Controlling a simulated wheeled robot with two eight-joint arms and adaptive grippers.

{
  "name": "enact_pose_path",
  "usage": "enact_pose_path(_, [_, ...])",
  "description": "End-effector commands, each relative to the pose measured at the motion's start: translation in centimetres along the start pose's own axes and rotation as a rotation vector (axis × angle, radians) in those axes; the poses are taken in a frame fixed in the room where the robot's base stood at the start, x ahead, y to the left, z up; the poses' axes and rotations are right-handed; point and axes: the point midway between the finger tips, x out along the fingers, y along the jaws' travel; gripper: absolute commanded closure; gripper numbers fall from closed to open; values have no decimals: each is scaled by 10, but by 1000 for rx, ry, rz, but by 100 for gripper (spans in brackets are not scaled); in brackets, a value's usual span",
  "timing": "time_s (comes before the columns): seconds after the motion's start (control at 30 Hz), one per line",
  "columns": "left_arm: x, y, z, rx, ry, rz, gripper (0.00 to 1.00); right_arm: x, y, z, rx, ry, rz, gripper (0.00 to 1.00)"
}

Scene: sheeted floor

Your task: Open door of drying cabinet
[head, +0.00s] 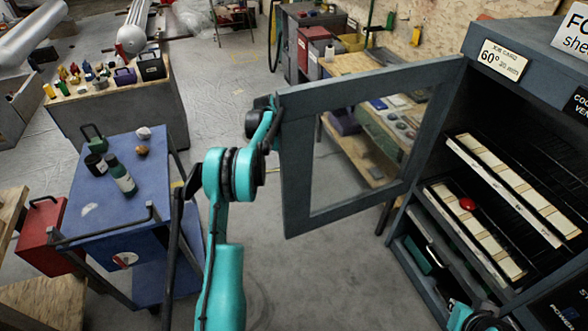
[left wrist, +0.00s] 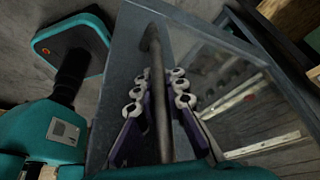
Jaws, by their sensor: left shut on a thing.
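The drying cabinet (head: 540,78) stands at the right of the head view, a dark blue-grey box with racks inside. Its framed, see-through door (head: 298,175) stands swung wide open, out to the left of the cabinet.
Pale trays (head: 500,180) sit on the cabinet racks, one bearing a red object (head: 467,204). A blue cart (head: 105,205) with bottles stands left of my arm, beside a red box (head: 45,235). A workbench (head: 350,65) stands behind the door. Floor between cart and door is clear.

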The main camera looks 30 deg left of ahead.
Motion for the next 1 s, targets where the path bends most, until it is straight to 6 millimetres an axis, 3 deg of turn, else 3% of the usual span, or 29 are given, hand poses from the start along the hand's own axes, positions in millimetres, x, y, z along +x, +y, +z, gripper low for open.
enact_pose_path(0.1, [-4, 6, 9, -15, -11, 8, 100, 0, 0, 0, 0, 0, 0, 100])
enact_pose_path(0.2, [-4, 6, 9, -16, -12, 8, 71, 0, 0, 0, 0, 0, 0, 100])
enact_pose_path(0.23, [-4, 6, 9, -16, -12, 7, 68, 0, 0, 0, 0, 0, 0, 100])
enact_pose_path(0.8, [-5, 5, 8, -13, -11, 5, 68, 0, 0, 0, 0, 0, 0, 100])
enact_pose_path(1.0, [-30, 5, 8, -14, -11, 4, 68, 0, 0, 0, 0, 0, 0, 100])
